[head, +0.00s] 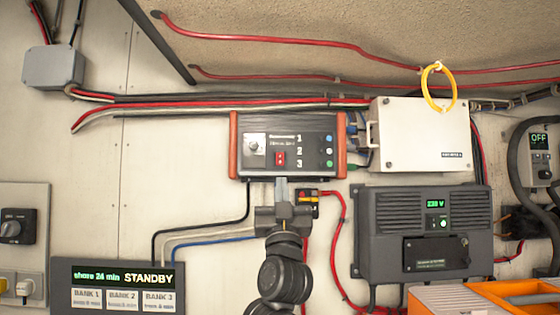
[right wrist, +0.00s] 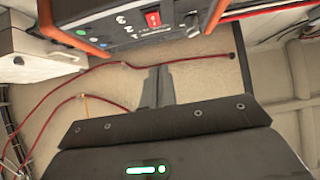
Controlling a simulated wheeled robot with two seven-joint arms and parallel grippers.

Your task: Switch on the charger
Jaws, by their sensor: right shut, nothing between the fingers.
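A dark box with red-brown end cheeks (head: 288,146) is on the wall at the centre. It looks like the charger, but I cannot read its name. Its face has a knob (head: 254,145), a red rocker switch (head: 280,159) and lights by the numbers 1, 2 and 3. I cannot tell the rocker's position. My right gripper (head: 281,183) is shut and empty, fingers pointing up, at the box's lower edge below the rocker. In the right wrist view the box (right wrist: 120,32) and rocker (right wrist: 153,19) appear upside down, beyond the fingertips (right wrist: 158,70); contact is unclear. My left gripper is out of view.
A grey unit reading 230 V (head: 423,230) is at the right, below a white box (head: 420,134). A STANDBY panel (head: 117,287) is at lower left, and a unit reading OFF (head: 540,153) at far right. Cables and a red-yellow connector (head: 308,202) hang near my gripper.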

